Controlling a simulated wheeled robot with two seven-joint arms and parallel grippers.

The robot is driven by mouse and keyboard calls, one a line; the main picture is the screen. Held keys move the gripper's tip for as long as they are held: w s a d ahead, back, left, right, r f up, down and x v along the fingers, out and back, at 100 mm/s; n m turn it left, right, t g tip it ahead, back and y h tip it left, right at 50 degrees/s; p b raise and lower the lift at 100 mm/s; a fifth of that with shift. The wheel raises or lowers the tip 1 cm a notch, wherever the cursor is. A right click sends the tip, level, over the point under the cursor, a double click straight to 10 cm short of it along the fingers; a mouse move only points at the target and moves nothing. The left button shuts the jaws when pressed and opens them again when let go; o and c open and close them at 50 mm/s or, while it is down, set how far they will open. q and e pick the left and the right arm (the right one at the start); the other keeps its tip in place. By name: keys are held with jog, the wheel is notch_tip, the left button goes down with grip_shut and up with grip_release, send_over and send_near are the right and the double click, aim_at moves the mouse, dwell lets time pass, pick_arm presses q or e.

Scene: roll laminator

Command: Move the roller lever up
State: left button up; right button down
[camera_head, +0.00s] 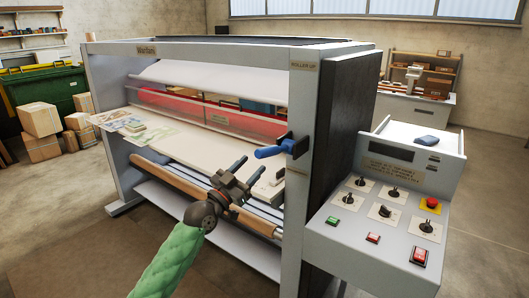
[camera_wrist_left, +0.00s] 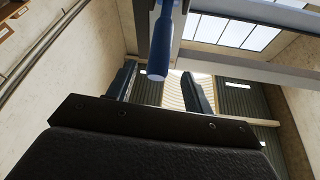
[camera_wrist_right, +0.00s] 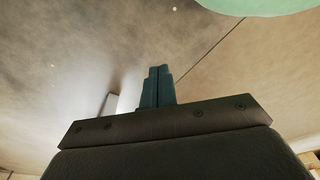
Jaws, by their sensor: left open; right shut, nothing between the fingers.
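The roller lever (camera_head: 275,150) has a blue handle on a dark pivot, mounted on the right front post of the grey laminator (camera_head: 190,50). The handle points left and slightly down from the pivot. My left gripper (camera_head: 242,172) is open, just below and left of the handle, apart from it as far as I can tell. In the left wrist view the blue handle (camera_wrist_left: 158,50) shows above and between the two spread fingers (camera_wrist_left: 163,85). My right gripper (camera_wrist_right: 158,85) is shut and empty in the right wrist view, facing bare floor; the head view does not show it.
A "ROLLER UP" label (camera_head: 303,65) is at the top of the post. A control panel (camera_head: 380,225) with knobs and buttons stands right of the post. A wooden roller (camera_head: 180,182) and the pale feed table (camera_head: 190,145) lie near my left arm. Cardboard boxes (camera_head: 40,120) stand far left.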

aim_at(265, 152)
pick_arm(q)
jog(key=p+x, duration=0.2)
jog(key=x, duration=0.4)
jog(key=shift+r+p, duration=0.1)
jog(key=shift+p, duration=0.25)
jog(key=shift+w+d+r, duration=0.1)
jog(key=shift+w+d, duration=0.3)
jog(key=shift+w, duration=0.05)
pick_arm(e)
jog(key=s+d+f, duration=0.3)
jog(key=f, duration=0.2)
jog(key=shift+s+f+t, duration=0.25)
jog(key=shift+f+t, duration=0.05)
pick_arm(q)
grip_shut()
pick_arm(e)
jog(key=shift+w+d, duration=0.1)
